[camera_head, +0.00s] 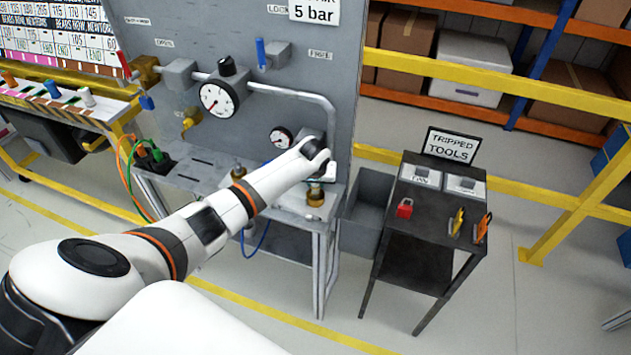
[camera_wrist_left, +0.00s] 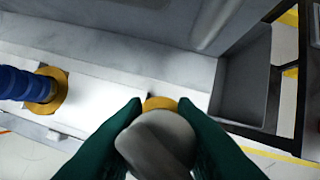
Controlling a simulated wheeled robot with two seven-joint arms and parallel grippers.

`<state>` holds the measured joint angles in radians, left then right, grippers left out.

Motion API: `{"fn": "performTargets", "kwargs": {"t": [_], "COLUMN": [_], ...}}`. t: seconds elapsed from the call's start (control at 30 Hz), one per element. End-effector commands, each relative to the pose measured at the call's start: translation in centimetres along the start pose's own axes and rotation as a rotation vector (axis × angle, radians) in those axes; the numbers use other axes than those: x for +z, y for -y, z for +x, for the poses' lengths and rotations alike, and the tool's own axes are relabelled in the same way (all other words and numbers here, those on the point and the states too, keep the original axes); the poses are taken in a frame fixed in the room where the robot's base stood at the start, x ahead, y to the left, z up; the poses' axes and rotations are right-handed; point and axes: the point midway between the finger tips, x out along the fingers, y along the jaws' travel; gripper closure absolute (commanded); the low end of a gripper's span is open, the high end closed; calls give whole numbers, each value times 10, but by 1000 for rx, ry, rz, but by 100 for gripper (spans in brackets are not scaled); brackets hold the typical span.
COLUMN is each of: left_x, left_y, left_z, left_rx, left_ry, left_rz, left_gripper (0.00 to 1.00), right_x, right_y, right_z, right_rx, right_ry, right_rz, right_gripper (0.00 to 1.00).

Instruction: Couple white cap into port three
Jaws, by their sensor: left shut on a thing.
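My left gripper (camera_wrist_left: 160,115) is shut on a rounded grey-white piece, which I take for the white cap (camera_wrist_left: 155,145). The green fingers hold it from both sides. A brass ring (camera_wrist_left: 160,103) shows just beyond the cap, between the fingertips; whether the cap touches it cannot be told. In the head view, my wrist hides most of the gripper, and a brass port (camera_head: 315,197) stands on the bench shelf just below it. No port number is readable. My right gripper is not in view.
A second brass port (camera_head: 238,172) stands left along the shelf; a ribbed blue piece (camera_wrist_left: 15,84) is on a brass port in the wrist view. A grey bin (camera_head: 366,220) and black tool stand (camera_head: 430,215) are right of the bench. The gauge panel (camera_head: 300,70) rises behind.

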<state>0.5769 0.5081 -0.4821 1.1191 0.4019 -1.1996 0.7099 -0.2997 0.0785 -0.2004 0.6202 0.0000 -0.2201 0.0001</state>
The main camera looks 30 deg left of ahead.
Motion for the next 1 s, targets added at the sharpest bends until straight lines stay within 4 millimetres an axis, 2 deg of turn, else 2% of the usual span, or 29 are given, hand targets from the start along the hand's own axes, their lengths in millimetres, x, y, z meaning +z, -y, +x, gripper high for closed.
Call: {"fn": "performTargets", "kwargs": {"t": [0.77, 0.8, 0.93, 1.0], "left_x": [-8, -7, -7, -7], "left_y": [0, 0, 0, 0], "left_z": [17, 18, 17, 17], "left_rx": [-1, -1, 0, 0], "left_ry": [1, 1, 0, 0], "left_rz": [0, 0, 0, 0], "left_gripper": [99, 73, 52, 49], "right_x": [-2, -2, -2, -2], "right_y": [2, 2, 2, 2], "right_z": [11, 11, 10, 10], "right_rx": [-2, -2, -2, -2], "right_ry": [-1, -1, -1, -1], "right_rz": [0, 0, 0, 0], "right_gripper": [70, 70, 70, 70]}}
